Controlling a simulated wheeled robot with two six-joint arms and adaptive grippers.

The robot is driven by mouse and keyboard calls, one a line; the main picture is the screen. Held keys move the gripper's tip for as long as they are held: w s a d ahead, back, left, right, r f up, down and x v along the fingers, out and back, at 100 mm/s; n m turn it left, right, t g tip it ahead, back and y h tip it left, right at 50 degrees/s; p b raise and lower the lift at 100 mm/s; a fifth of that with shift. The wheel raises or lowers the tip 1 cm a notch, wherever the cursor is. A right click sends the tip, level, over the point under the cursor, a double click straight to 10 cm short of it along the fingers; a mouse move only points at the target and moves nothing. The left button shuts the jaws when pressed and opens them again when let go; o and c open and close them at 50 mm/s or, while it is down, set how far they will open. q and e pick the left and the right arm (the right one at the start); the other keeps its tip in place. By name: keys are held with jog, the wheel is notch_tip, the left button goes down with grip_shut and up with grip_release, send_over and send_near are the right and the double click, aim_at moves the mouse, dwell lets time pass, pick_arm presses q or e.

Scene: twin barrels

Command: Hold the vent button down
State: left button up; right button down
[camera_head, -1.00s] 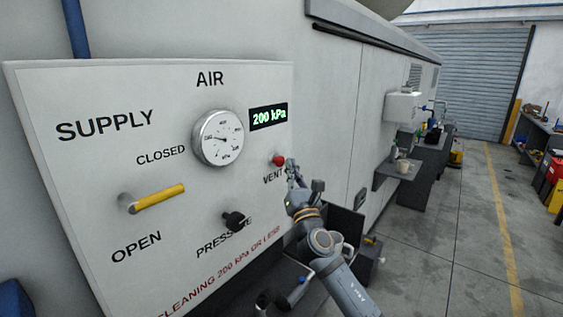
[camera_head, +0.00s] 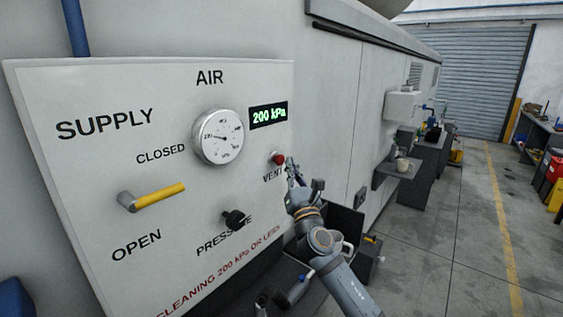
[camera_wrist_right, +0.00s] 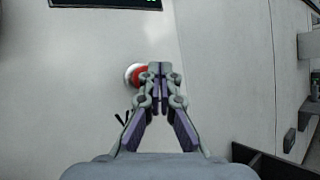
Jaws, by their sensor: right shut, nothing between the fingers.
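The red vent button (camera_head: 278,159) sits on the white air panel (camera_head: 90,85), above the word VENT and below the display. My right gripper (camera_head: 289,163) is shut and empty, its fingertips just right of the button. In the right wrist view, the button (camera_wrist_right: 136,75) shows in its pale ring, partly behind the left side of the closed fingertips (camera_wrist_right: 160,68). I cannot tell whether the fingertips touch it. The green display (camera_head: 268,116) reads 200 kPa. My left gripper is not in view.
The panel also bears a round gauge (camera_head: 218,137), a yellow supply handle (camera_head: 160,196) and a black pressure knob (camera_head: 235,220). A small shelf with a cup (camera_head: 403,165) juts from the wall to the right. Open floor (camera_head: 445,240) lies at the right.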

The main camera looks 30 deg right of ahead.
jog(key=shift+w, duration=0.1)
dwell(0.3)
jog(key=shift+w+a, duration=0.15)
jog(key=shift+w, duration=0.2)
jog(key=shift+w+a, duration=0.2)
jog(key=shift+w, duration=0.25)
dwell(0.7)
jog(key=shift+s, duration=0.1)
dwell(0.4)
jog(key=shift+s+d, duration=0.4)
jog(key=shift+s, duration=0.35)
jog(key=s, duration=0.1)
jog(key=s+d, duration=0.1)
jog(key=s, duration=0.1)
jog(key=s+b, duration=0.1)
jog(key=shift+s+d, duration=0.3)
jog(key=shift+d, duration=0.1)
